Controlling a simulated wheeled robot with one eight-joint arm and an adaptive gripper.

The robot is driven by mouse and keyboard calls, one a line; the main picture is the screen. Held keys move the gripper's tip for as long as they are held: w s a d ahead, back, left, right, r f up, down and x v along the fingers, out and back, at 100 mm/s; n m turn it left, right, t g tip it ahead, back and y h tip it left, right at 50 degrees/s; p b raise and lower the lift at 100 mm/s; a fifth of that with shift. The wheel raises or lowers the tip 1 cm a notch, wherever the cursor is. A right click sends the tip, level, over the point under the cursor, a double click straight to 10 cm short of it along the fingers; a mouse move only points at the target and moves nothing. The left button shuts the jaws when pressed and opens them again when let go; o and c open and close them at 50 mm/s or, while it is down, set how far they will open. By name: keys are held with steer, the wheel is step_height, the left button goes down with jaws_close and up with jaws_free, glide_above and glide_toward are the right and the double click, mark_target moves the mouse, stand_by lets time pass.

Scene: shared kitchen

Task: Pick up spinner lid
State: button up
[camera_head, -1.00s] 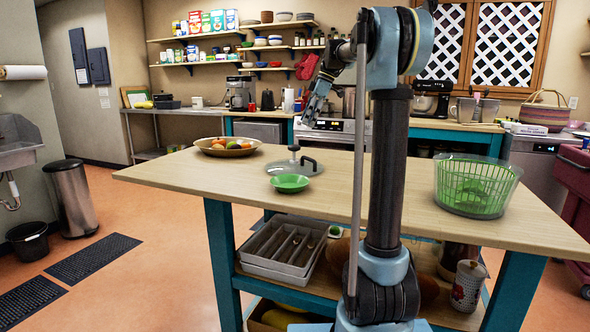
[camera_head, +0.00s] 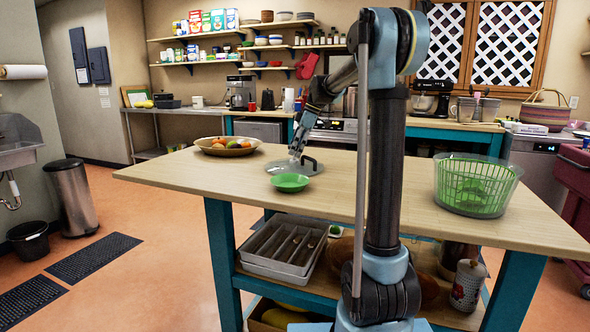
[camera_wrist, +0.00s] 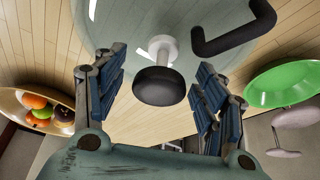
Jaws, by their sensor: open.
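The spinner lid (camera_head: 309,166) lies on the wooden island. In the wrist view it is a clear disc (camera_wrist: 125,30) with a black knob on a white stem (camera_wrist: 160,82) and a black crank handle (camera_wrist: 235,35). My gripper (camera_head: 297,158) is over the lid, pointing down. In the wrist view my gripper (camera_wrist: 160,80) is open, with its blue-padded fingers on either side of the knob and a gap on both sides. Whether the fingers reach the knob's depth is hard to tell.
A green bowl (camera_head: 290,183) sits right against the lid's near side. A fruit bowl (camera_head: 227,148) stands to the left. The salad spinner with its green basket (camera_head: 478,187) is at the right of the island (camera_head: 400,170). The island's middle is clear.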

steer(key=shift+x, duration=0.8)
jaws_close()
